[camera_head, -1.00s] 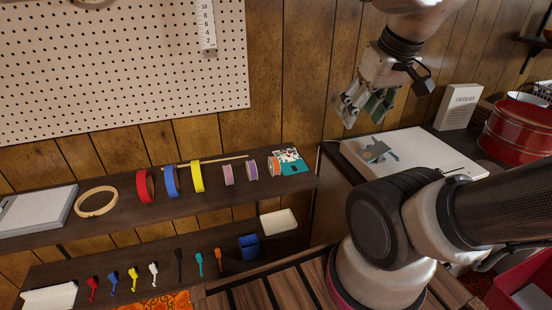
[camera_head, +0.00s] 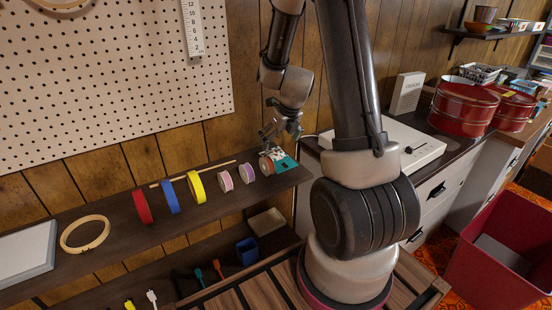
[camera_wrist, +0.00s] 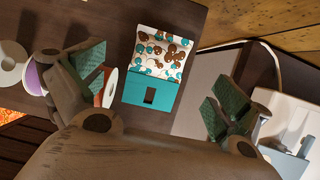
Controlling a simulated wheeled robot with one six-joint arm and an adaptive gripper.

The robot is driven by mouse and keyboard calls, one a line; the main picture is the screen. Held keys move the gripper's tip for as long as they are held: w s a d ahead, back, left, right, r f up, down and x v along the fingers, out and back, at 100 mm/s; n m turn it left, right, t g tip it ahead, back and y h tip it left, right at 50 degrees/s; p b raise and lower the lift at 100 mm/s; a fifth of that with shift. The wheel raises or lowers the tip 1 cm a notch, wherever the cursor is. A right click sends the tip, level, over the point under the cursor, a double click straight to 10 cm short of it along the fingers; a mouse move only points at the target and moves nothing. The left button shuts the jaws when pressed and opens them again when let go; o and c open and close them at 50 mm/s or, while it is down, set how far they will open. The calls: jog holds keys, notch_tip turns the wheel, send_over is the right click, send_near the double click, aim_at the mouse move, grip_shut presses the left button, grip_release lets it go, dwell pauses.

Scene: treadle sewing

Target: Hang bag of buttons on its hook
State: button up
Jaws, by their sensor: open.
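The bag of buttons (camera_head: 287,160) lies on the right end of the upper dark shelf (camera_head: 105,213). In the wrist view the bag (camera_wrist: 161,54) has a clear part showing brown, white and teal buttons, and a teal card with a dark slot. My gripper (camera_head: 273,136) is over that end of the shelf. In the wrist view its green-padded fingers (camera_wrist: 160,85) are spread wide, one on each side of the bag, with nothing between them held. I cannot make out a free hook on the pegboard (camera_head: 110,65).
Ribbon and tape rolls (camera_head: 196,187) stand left of the bag; an orange-brown one (camera_head: 266,165) is right beside it. A ruler (camera_head: 191,30) hangs on the pegboard. A white machine (camera_head: 410,148) and red tins (camera_head: 464,108) are to the right. A blue cup (camera_head: 247,250) sits on the lower shelf.

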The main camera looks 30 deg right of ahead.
aim_at(274, 153)
jog(key=x, duration=0.7)
jog(key=shift+w+d, duration=0.1)
jog(key=c, duration=1.1)
jog(key=shift+r, duration=0.1)
notch_tip(274, 153, up, 10)
jog(key=shift+f, duration=0.1)
